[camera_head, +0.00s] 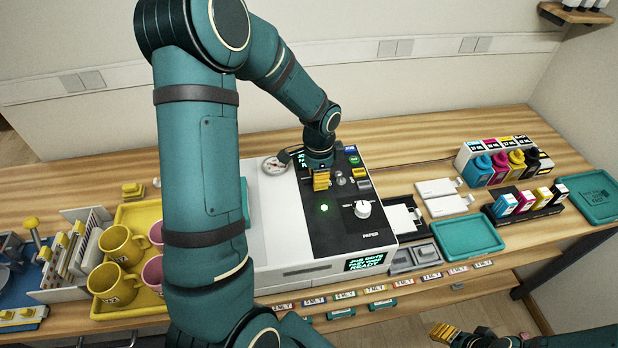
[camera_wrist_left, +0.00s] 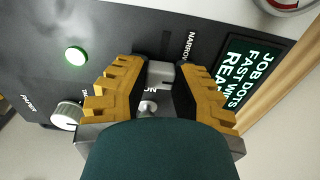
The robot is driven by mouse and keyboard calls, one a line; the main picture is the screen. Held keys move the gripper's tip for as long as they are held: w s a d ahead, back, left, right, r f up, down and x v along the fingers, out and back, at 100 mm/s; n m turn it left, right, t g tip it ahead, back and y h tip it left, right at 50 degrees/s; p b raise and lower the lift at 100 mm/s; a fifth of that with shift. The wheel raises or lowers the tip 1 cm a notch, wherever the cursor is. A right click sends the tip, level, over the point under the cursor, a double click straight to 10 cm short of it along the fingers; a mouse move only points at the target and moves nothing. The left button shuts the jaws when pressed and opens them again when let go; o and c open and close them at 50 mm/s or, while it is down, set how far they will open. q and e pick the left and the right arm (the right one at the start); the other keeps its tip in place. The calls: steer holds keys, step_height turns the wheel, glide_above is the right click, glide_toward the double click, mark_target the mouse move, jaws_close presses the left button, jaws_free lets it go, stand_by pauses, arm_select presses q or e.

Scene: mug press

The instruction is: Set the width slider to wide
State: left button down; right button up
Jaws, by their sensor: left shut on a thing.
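The width slider's small grey knob (camera_wrist_left: 161,73) sits in a dark slot on the press's black control panel (camera_head: 330,225). The word NARROW is printed beside the slot in the left wrist view; the label at the other end is hidden. My left gripper (camera_head: 321,182) points down onto the panel with its yellow fingers on both sides of the knob, shut on it. In the head view the fingers hide the knob. My right gripper (camera_head: 445,332) is at the bottom edge, away from the press, and its jaw opening is unclear.
The panel also has a green lit button (camera_head: 324,208), a white PAPER dial (camera_head: 362,209) and small screens. Left of the press is a yellow tray (camera_head: 131,214) with yellow and pink mugs. Ink bottles (camera_head: 507,163) and a teal tray (camera_head: 467,236) are at right.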

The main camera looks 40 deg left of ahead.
arm_select(q)
steer(key=shift+w+d+f, duration=0.1)
steer(key=shift+w+d, duration=0.45)
steer(key=c, duration=0.9)
jaws_free()
steer(key=shift+o, duration=0.8)
steer(key=shift+w, duration=0.15)
step_height(320, 180, up, 12)
